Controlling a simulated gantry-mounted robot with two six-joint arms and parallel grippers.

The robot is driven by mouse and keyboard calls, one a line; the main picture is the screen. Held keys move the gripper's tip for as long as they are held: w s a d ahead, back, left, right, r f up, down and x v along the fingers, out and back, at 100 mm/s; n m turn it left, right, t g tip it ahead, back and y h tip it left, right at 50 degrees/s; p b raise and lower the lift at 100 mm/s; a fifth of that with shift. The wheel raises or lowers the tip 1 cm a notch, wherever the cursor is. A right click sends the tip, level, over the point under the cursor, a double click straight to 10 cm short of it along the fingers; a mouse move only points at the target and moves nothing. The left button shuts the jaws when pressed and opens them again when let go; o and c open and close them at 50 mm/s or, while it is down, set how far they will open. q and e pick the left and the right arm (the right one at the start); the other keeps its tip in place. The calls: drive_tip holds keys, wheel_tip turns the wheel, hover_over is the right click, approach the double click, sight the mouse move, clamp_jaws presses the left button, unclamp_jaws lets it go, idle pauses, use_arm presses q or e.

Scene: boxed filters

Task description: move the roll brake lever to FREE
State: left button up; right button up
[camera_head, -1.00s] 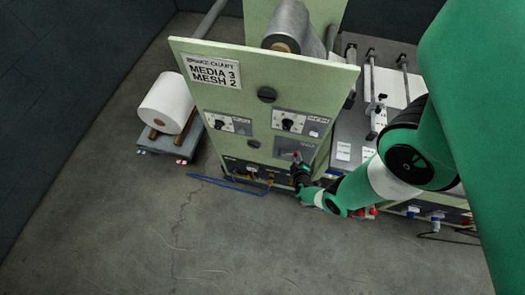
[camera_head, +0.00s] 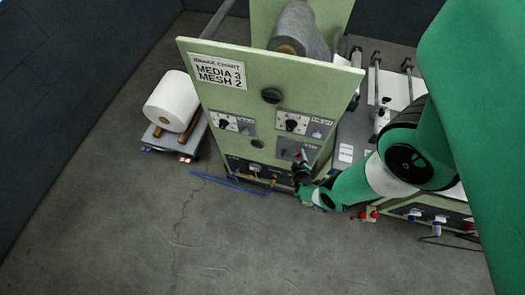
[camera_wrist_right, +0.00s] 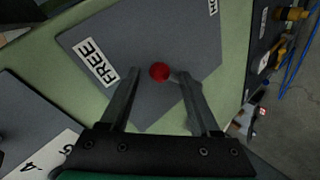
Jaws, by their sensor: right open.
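The roll brake lever shows its round red knob (camera_wrist_right: 160,72) in the right wrist view, in front of a grey plate (camera_wrist_right: 150,30). A white FREE label (camera_wrist_right: 95,62) is on the plate, left of the knob. A second label at the plate's top edge is cut off. My right gripper (camera_wrist_right: 159,78) is open, its fingers on either side of the knob with gaps showing; I cannot tell how far the knob is in depth. In the head view my right gripper (camera_head: 301,172) is at the lower right of the green panel (camera_head: 235,75). My left gripper is not in view.
The panel carries a brake chart sign (camera_head: 217,71) reading MEDIA 3, MESH 2, and two dial plates, one dial (camera_head: 291,124) above the lever plate. A blue hose (camera_head: 230,183) lies on the floor below. A white roll (camera_head: 171,101) sits on a cart at left.

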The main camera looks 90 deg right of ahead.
drive_tip(key=shift+r, duration=0.1)
drive_tip(key=shift+w+a+r+p, duration=0.1)
drive_tip(key=shift+a+r+p, duration=0.15)
drive_tip(key=shift+a+p, duration=0.1)
drive_tip(key=p+v, duration=0.6)
drive_tip(key=v, duration=0.4)
drive_tip(key=shift+a, duration=0.3)
drive_tip(key=shift+r, duration=0.15)
